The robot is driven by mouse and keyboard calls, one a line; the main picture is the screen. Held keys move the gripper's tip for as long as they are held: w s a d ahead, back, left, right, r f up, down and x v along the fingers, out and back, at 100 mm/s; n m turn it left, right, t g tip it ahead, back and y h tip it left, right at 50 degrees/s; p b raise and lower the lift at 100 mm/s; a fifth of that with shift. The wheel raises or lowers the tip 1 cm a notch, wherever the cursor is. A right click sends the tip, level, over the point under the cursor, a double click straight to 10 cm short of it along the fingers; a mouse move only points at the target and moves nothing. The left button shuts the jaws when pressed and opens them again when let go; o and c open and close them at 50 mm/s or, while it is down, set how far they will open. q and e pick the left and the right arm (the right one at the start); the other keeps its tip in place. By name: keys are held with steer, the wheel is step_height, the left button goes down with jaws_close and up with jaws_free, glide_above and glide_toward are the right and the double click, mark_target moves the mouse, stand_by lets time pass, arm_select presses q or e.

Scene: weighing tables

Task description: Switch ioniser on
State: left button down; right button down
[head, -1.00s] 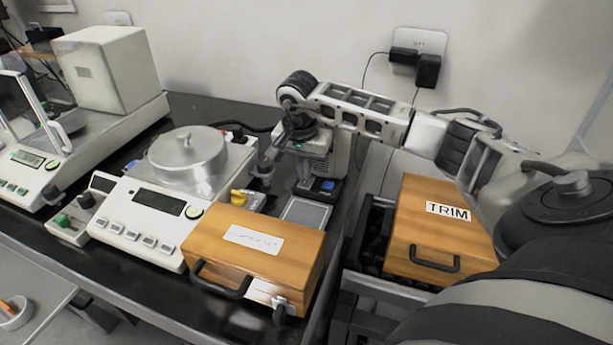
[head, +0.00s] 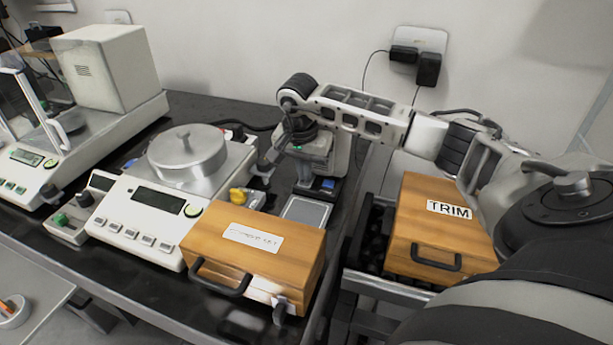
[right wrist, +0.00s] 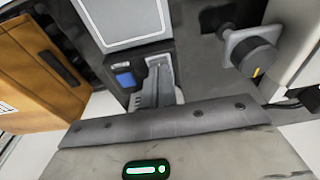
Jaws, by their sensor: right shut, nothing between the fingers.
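The ioniser (head: 342,155) is a pale box on a dark base at the back of the table, partly hidden behind my right wrist. A blue switch (head: 327,184) sits on its dark base. The switch also shows in the right wrist view (right wrist: 125,79), left of my fingers. My right gripper (head: 304,186) is shut and empty, pointing down over the base just beside the switch. Its fingers (right wrist: 158,72) show close together in the right wrist view. I cannot tell whether they touch the base, or which way the switch is set. My left gripper is out of view.
A grey flat plate (head: 306,211) lies in front of the ioniser. A wooden box (head: 250,262), a balance with a lidded metal pot (head: 187,155) and a yellow-marked knob (head: 240,196) stand to the left. A wooden TRIM box (head: 425,230) is at the right.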

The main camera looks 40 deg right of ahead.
step_height(320, 180, up, 7)
steer(key=p, duration=0.4)
steer(key=shift+p, duration=0.3)
steer(key=shift+s+f, duration=0.1)
steer(key=shift+f, duration=0.05)
stand_by(0.3)
